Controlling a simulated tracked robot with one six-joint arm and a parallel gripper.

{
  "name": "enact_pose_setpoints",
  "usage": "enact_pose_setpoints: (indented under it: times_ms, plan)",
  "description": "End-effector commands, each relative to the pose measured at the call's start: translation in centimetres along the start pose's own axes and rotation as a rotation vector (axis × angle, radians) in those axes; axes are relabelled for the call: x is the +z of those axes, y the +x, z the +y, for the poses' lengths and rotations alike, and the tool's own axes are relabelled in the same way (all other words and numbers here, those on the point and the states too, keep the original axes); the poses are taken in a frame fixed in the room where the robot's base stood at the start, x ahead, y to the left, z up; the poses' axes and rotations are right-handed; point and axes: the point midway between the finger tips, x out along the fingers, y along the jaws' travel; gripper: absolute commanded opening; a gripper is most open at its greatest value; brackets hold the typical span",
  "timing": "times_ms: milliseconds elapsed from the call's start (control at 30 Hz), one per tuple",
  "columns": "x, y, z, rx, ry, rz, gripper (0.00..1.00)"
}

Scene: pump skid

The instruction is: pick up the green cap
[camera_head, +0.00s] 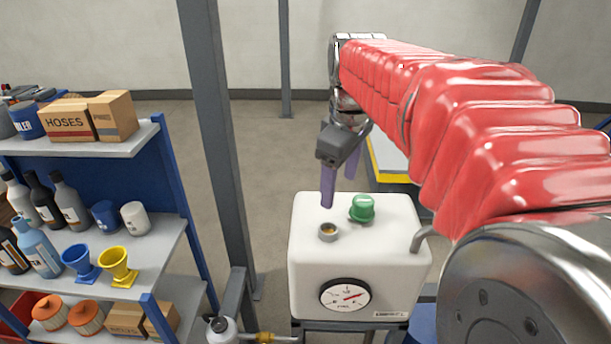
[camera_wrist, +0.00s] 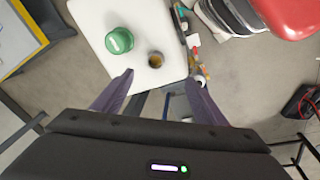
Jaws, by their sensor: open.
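The green cap (camera_head: 362,208) sits on top of the white tank (camera_head: 345,265), to the right of and a little behind the tank's open filler neck (camera_head: 328,231). In the wrist view the cap (camera_wrist: 119,41) is on the white tank top, left of the filler neck (camera_wrist: 156,59). My gripper (camera_head: 338,190) has purple fingers and is above the tank, left of the cap. In the wrist view its fingers (camera_wrist: 160,78) are spread apart with nothing between them. The cap lies ahead of and outside the left finger.
A shelf unit (camera_head: 85,145) with boxes, bottles and funnels stands at the left. A grey post (camera_head: 222,130) rises between shelf and tank. A gauge (camera_head: 345,294) is on the tank front, and a bent pipe (camera_head: 421,238) is at its right side. A yellow-edged platform (camera_head: 390,165) lies behind.

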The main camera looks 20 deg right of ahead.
Motion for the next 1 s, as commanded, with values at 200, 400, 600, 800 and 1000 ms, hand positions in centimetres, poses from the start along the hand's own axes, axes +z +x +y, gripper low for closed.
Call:
enact_pose_setpoints:
  times_ms: [200,400,600,800,1000]
  plan:
    - [0.0,0.8,5.5,-0.056,-0.132,-0.051,0.66]
    - [0.7,1.9,10.2,-0.115,-0.255,-0.082,0.66]
    - [1.5,2.8,13.0,-0.155,-0.336,-0.093,0.66]
    - [1.6,2.9,13.4,-0.164,-0.354,-0.095,0.66]
    - [1.6,2.9,13.4,-0.163,-0.353,-0.095,0.66]
